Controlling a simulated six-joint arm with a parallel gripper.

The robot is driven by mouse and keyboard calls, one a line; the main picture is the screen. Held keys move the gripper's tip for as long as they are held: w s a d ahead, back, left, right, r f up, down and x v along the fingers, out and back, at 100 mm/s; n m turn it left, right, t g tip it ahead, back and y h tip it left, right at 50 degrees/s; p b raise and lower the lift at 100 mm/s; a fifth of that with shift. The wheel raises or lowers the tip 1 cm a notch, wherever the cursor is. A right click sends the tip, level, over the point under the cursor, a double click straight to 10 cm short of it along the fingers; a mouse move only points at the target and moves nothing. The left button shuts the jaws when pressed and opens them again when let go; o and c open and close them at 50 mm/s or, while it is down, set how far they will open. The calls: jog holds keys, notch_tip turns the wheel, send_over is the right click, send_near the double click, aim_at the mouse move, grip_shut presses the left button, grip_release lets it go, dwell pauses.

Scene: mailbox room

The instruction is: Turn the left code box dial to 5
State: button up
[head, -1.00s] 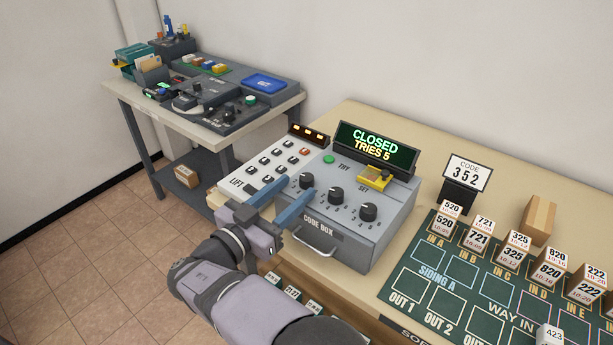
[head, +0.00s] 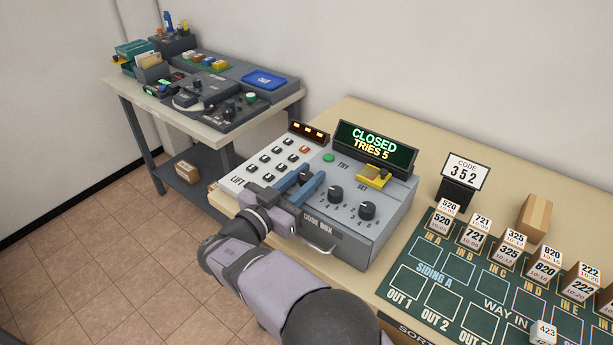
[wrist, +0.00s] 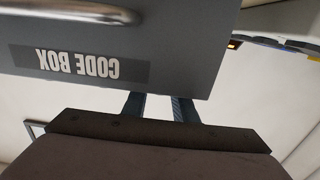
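The grey code box (head: 340,247) stands on the near edge of the beige table, its sloped top carrying three black dials in a row. The left dial (head: 306,177) is mostly hidden by my fingers, so its pointer cannot be read. The middle dial (head: 335,194) and right dial (head: 367,210) are clear. My gripper (head: 308,181) has its blue fingers on either side of the left dial, drawn in around it. In the wrist view, the two fingers (wrist: 158,108) reach up past the box's front face, and the dial is hidden.
The display (head: 375,145) reads CLOSED, TRIES 5. A green TRY button (head: 328,157) and yellow SET switch (head: 373,177) sit behind the dials. The LIFT keypad (head: 265,165) is close on the left. A card (head: 464,172) shows code 352. Numbered blocks stand right.

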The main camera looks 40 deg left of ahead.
aim_at(304, 181)
jog(key=shift+f+n+y+b, duration=0.25)
jog(key=shift+y+b, duration=0.25)
jog(key=shift+b, duration=1.3)
jog(key=n+y+b, duration=0.1)
jog(key=y+b, duration=0.1)
jog(key=b, duration=0.5)
jog(key=shift+r+n, duration=0.1)
jog(key=shift+n, duration=0.15)
jog(key=n+y+b, duration=0.1)
jog(key=b, duration=0.3)
jog(key=shift+r+g+y, duration=0.1)
jog(key=shift+g+y, duration=0.2)
jog(key=shift+r+b, duration=0.2)
jog(key=shift+b, duration=0.15)
jog(key=o, duration=1)
jog(key=shift+f, duration=0.1)
jog(key=shift+o, duration=0.2)
jog(key=shift+s, duration=0.1)
jog(key=shift+b+v, duration=0.7)
jog(key=shift+v, duration=2.9)
jog(key=shift+d, duration=0.1)
